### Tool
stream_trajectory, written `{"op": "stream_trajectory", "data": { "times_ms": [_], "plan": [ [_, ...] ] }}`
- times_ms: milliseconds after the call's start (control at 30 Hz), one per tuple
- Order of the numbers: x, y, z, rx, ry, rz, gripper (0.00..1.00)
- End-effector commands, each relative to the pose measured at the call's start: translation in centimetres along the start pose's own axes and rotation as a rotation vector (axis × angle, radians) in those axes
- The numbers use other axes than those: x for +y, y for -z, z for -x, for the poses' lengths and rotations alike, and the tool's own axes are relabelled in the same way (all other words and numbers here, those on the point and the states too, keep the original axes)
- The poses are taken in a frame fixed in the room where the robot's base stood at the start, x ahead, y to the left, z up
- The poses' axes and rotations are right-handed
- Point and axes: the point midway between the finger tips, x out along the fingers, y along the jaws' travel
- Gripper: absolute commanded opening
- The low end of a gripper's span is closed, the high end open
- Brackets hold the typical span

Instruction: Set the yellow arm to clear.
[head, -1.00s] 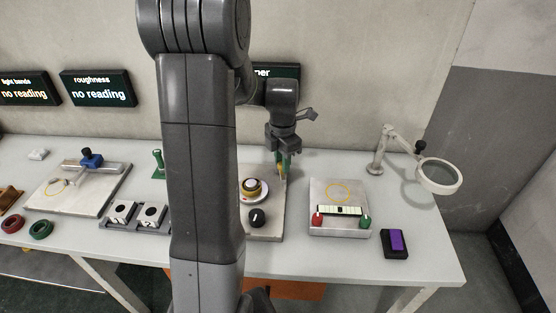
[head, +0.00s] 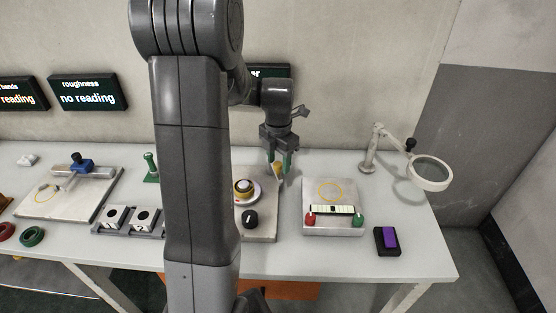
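A small yellow part, likely the yellow arm (head: 278,167), shows at the back of the pale plate (head: 262,232) that carries a black knob (head: 250,218) and a round gold-and-dark piece on a white dish (head: 244,190). The yellow part shows between or just behind the fingertips. I cannot tell whether they touch it. Most of the yellow part is hidden, so its setting is unclear. My own arm covers the plate's left side.
Right of the gripper stands a pale block (head: 334,225) with red and green knobs. A magnifier on a jointed stand (head: 430,173) and a purple-topped box (head: 388,240) are farther right. A double holder (head: 128,220) sits left of my arm. The table's front right is clear.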

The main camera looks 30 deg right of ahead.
Motion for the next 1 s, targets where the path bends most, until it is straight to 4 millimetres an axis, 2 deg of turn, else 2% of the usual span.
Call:
{"op": "stream_trajectory", "data": {
  "times_ms": [267, 367, 467, 800, 1000],
  "plan": [
    [0.0, 0.1, 0.0, 0.002, 0.0, -0.001, 0.47],
    [0.0, 0.0, 0.6, 0.0, -0.001, -0.001, 0.47],
    [0.0, 0.0, 2.0, -0.001, -0.002, -0.001, 0.47],
    [0.0, 0.0, 9.7, -0.002, -0.002, -0.001, 0.47],
    [0.0, 0.0, 12.7, 0.0, -0.001, -0.001, 0.47]
  ]
}}
